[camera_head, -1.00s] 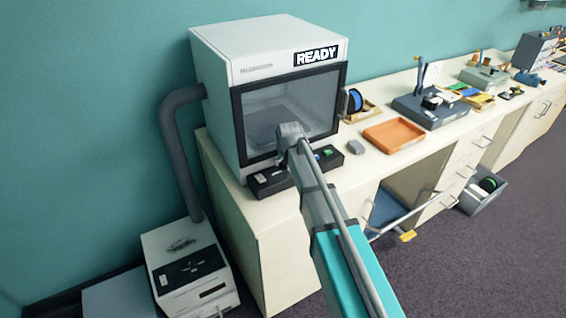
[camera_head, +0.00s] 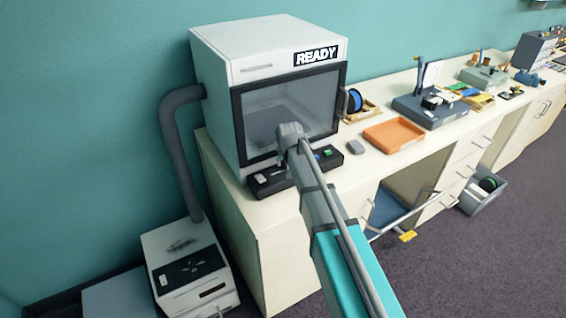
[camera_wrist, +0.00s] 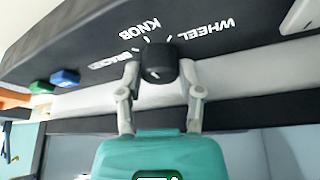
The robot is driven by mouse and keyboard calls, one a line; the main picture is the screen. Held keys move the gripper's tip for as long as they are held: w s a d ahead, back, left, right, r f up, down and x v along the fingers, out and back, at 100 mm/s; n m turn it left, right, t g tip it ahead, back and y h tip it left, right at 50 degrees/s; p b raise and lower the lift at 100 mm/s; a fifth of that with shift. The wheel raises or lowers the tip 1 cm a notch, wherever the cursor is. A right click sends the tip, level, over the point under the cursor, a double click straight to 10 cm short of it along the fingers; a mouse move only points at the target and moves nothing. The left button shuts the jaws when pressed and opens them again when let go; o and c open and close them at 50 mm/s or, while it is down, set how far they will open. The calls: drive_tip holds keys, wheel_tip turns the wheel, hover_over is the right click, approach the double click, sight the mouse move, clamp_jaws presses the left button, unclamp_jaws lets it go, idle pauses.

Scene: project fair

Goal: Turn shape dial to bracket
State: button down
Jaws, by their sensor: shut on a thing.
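The black shape dial (camera_wrist: 158,60) sits on the front of a dark control strip, seen upside down in the wrist view. White labels around it read WHEEL (camera_wrist: 206,29), KNOB (camera_wrist: 139,28) and a partly blocked one that looks like BRACKET (camera_wrist: 110,61). Which label the dial points at I cannot tell. My gripper (camera_wrist: 160,76) is shut on the dial, one grey finger on each side. In the head view my arm hides the dial and the fingertips. The control strip (camera_head: 267,183) runs below the white machine (camera_head: 262,45), whose display reads READY.
A blue button (camera_wrist: 65,77) and a green button (camera_wrist: 41,87) sit beside the dial labels. A white switch (camera_wrist: 301,17) is at the strip's other end. An orange tray (camera_head: 394,134) and a grey object (camera_head: 356,147) lie on the bench to the right.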

idle(0.5)
drive_tip(key=shift+c, duration=1.3)
unclamp_jaws()
